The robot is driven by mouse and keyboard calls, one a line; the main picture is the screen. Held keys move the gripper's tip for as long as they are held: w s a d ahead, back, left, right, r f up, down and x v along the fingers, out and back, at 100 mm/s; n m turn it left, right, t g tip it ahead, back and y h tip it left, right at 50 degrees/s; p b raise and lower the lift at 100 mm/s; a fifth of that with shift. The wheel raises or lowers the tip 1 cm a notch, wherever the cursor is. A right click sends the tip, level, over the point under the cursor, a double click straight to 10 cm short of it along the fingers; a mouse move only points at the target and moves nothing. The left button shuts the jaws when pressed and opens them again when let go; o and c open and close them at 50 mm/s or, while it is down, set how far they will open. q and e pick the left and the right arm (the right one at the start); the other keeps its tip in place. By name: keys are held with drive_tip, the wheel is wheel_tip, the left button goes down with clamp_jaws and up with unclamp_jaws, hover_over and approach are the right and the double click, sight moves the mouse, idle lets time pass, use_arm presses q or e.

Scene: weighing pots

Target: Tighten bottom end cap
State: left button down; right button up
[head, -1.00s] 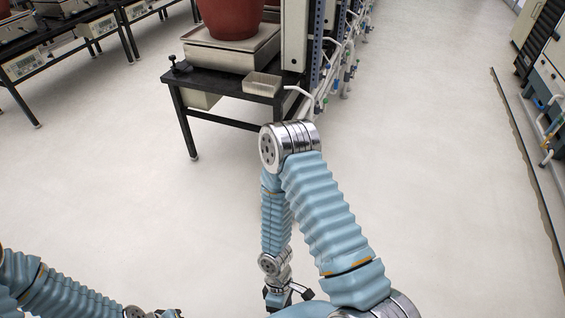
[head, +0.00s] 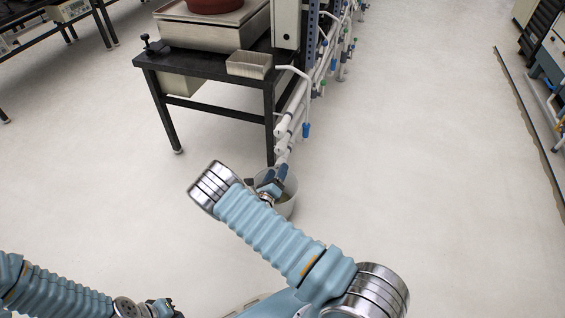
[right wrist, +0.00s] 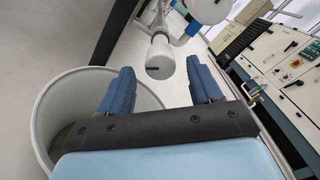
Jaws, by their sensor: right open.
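The bottom end cap is a white cylinder (right wrist: 160,58) at the end of a white pipe in the right wrist view. It appears between and beyond my right gripper's two blue fingers, with no clear contact. In the head view, the low white pipe end (head: 283,158) is just above my right gripper (head: 274,180), whose fingers are partly hidden by the wrist. My right gripper (right wrist: 161,72) is open and empty. My left gripper (head: 166,308) is at the bottom edge, far from the pipes, and its jaws are unclear.
A pale bucket (head: 288,196) stands on the floor beneath the pipe ends, close to my right gripper; its rim (right wrist: 45,105) is left in the wrist view. A black table (head: 205,66) holds a scale and red pot. Floor to the right is clear.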

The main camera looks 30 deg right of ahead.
sight(282, 161)
drive_tip(key=x, duration=0.6)
drive_tip(key=shift+d+b, duration=0.1)
drive_tip(key=shift+b, duration=0.2)
drive_tip(key=c, duration=1)
drive_tip(key=shift+c, duration=0.2)
